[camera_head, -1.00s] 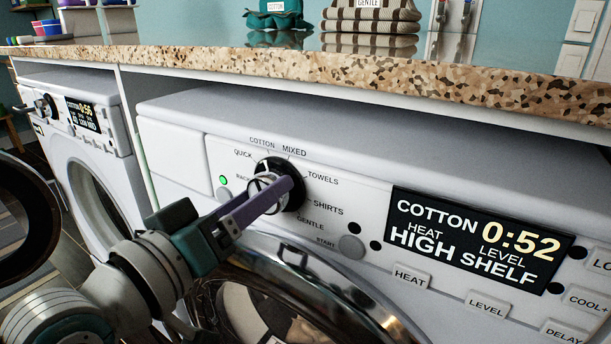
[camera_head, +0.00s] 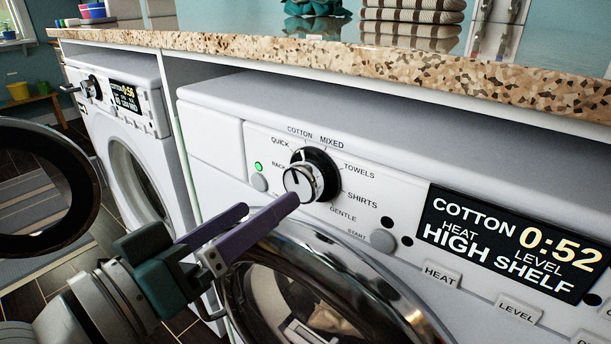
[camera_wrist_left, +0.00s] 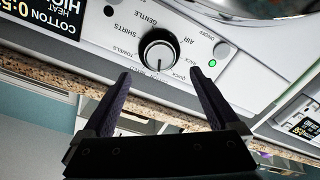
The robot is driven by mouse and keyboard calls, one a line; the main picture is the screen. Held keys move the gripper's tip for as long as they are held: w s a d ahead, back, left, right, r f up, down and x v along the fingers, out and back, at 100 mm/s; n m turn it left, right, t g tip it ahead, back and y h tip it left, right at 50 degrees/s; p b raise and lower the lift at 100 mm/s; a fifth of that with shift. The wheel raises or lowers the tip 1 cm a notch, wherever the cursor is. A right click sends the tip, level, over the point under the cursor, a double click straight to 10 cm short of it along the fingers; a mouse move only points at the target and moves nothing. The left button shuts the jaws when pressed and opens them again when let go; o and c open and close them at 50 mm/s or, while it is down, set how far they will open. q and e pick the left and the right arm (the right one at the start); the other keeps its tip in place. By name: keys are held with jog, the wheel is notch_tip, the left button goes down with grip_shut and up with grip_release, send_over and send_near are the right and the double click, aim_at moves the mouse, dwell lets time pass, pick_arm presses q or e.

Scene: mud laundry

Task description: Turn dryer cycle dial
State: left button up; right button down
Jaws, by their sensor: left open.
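The dryer cycle dial (camera_head: 304,180) is a silver knob on a black base, on the white front panel of the dryer (camera_head: 222,144). Printed labels such as COTTON, MIXED, TOWELS and SHIRTS ring it. In the left wrist view the dial (camera_wrist_left: 158,53) lies beyond and between my two fingertips, with a dark mark on its face. My left gripper (camera_head: 272,205) is open and empty, below and in front of the dial, apart from it. The display (camera_head: 505,240) reads COTTON, 0:52, HEAT HIGH, LEVEL SHELF. My right gripper is not in view.
A speckled countertop (camera_head: 380,75) overhangs the dryer. The round glass door (camera_head: 330,290) sits below the dial. A second machine (camera_head: 122,120) stands at left, its round door (camera_head: 45,190) swung open. Folded striped towels (camera_head: 412,15) lie on the counter.

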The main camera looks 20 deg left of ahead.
pick_arm(q)
jog(key=v, duration=0.3)
jog(key=shift+r, duration=0.1)
dwell(0.3)
jog(key=s+d+r+m+g+y+p, duration=0.1)
jog(key=s+d+r+m+g+p, duration=0.35)
jog(key=g+p, duration=0.4)
jog(key=s+a+r+g+y+p, duration=0.2)
jog(key=s+a+r+p, duration=0.15)
jog(key=s+p, duration=0.2)
jog(key=s+a+r+g+y+p, duration=0.25)
jog(key=s+r+p, duration=0.2)
jog(key=s, duration=0.25)
notch_tip(320, 180, up, 35)
jog(key=p, duration=3.6)
jog(key=shift+w+a, duration=0.25)
jog(key=shift+a, duration=0.05)
jog(key=shift+f, duration=0.1)
